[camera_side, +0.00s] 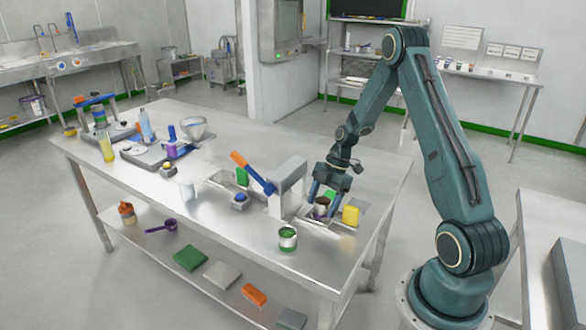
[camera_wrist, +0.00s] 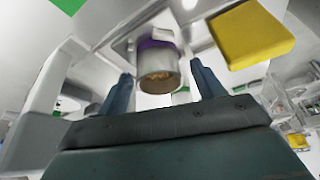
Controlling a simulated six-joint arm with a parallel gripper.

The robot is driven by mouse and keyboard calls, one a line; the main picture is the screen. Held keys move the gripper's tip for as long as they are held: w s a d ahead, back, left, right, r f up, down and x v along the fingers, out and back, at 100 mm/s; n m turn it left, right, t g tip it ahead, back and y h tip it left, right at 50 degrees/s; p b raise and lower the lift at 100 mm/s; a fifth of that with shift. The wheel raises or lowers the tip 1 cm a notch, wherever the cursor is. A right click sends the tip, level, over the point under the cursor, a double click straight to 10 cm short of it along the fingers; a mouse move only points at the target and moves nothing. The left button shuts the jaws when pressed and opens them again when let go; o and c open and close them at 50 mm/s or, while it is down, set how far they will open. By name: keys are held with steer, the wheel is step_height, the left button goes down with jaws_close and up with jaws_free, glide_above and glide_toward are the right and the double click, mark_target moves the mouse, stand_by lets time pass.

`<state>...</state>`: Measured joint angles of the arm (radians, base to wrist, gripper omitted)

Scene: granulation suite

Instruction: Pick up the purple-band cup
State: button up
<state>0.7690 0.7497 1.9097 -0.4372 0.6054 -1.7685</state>
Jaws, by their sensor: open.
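The purple-band cup (camera_wrist: 158,70) is a metal cup with a purple band and brown contents. In the wrist view it sits between the two blue fingers of my gripper (camera_wrist: 162,88), with a visible gap on each side. In the side view my gripper (camera_side: 322,198) points down at the cup (camera_side: 321,208), which stands in a shallow tray on the steel table. The fingers are open and partly hide the cup there.
A yellow block (camera_side: 351,215) stands close to the right of the cup. A grey press-like stand (camera_side: 288,187) with an orange-tipped blue lever is close on the left. A green-band cup (camera_side: 287,239) stands nearer the table's front edge.

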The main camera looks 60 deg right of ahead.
steer(key=c, duration=1.2)
steer(key=shift+r, duration=0.15)
step_height(320, 180, up, 20)
steer(key=shift+f, duration=0.15)
